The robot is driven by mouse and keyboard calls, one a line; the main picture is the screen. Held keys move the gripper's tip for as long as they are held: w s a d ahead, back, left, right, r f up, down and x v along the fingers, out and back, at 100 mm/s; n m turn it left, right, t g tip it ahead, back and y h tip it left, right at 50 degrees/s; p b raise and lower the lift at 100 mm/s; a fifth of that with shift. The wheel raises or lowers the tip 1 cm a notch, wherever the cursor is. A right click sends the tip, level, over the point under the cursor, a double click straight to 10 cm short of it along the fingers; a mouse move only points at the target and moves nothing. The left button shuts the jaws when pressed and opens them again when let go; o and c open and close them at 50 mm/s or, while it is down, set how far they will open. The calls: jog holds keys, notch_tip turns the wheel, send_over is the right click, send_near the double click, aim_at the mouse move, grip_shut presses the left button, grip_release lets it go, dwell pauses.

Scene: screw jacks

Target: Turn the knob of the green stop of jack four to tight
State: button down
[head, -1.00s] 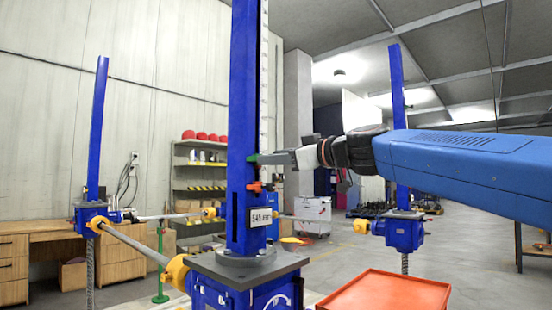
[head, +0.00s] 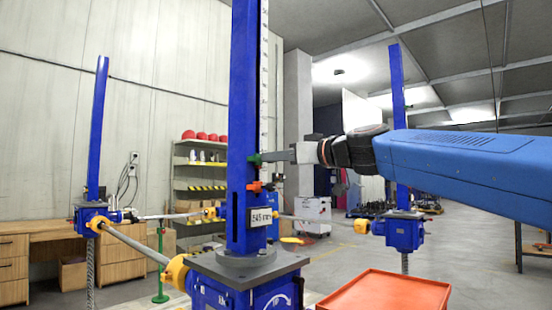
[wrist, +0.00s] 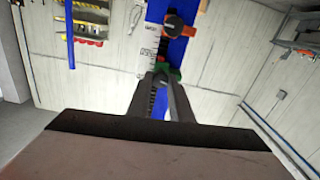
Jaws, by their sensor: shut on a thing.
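The nearest jack has a tall blue column (head: 243,100) with a scale strip (head: 264,90) on its right side. The green stop (head: 254,158) sits on this column, above an orange stop (head: 255,187). My gripper (head: 268,157) reaches in from the right at the green stop's height. In the wrist view, my gripper (wrist: 162,76) is shut on the knob at the green stop (wrist: 172,72); the fingers hide most of the knob. The orange stop with its dark knob (wrist: 174,26) shows beyond it. I cannot read how tight the knob is.
A plate reading about 545 mm (head: 261,216) is below the stops. An orange-red tray (head: 385,293) stands at the lower right. Other blue jacks stand at left (head: 92,215) and right (head: 404,232), joined by shafts. A shelf (head: 200,175) is behind.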

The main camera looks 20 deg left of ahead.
jog(key=shift+f+m, duration=0.15)
jog(key=shift+m, duration=5.35)
jog(key=shift+f+m, duration=0.2)
jog(key=shift+m, duration=5.3)
jog(key=shift+f+m, duration=0.15)
jog(key=shift+m, duration=5.35)
jog(key=c, duration=1.6)
grip_release()
jog(key=shift+d, duration=0.1)
